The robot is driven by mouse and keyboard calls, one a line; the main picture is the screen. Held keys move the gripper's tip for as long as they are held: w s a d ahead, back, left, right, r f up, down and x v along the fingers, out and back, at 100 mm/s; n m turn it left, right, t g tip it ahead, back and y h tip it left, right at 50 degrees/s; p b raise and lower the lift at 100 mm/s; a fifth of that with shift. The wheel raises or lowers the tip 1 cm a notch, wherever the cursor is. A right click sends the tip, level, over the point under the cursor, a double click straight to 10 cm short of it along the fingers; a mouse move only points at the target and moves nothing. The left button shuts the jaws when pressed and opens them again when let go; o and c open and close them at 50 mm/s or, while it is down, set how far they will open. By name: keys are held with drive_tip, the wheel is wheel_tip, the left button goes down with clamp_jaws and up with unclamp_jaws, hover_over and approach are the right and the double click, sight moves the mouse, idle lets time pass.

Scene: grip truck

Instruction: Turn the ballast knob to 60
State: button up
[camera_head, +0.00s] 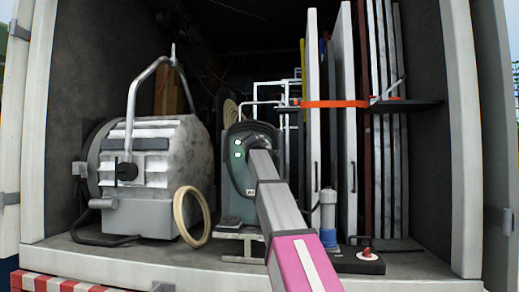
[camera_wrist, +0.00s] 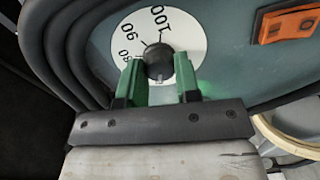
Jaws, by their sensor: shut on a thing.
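The ballast (camera_head: 238,206) is a grey-green box standing on the truck floor behind my arm. In the wrist view, its curved dark-green casing (camera_wrist: 220,60) carries a white round dial (camera_wrist: 125,30) with black numbers; I read 100 and 90, and a smaller number lower left is hard to read. The round dark knob (camera_wrist: 159,61) sits at the middle of the dial. My gripper (camera_wrist: 159,78) has its two green fingers closed on either side of the knob. The fingers hide the dial's lower part, and I cannot tell the exact setting. My arm covers part of the ballast in the head view.
An orange switch (camera_wrist: 286,25) is at the right of the casing. A large film lamp (camera_head: 155,165) and a tan ring (camera_head: 191,216) stand left of the ballast. Upright panels (camera_head: 345,130) with an orange strap (camera_head: 335,104) stand right. A grey cylinder (camera_head: 328,215) is near my arm.

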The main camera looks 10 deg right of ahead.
drive_tip(key=o, duration=0.9)
drive_tip(key=shift+s, duration=0.1)
drive_tip(key=v, duration=1)
drive_tip(key=shift+s+a, duration=0.15)
drive_tip(key=shift+s, duration=0.15)
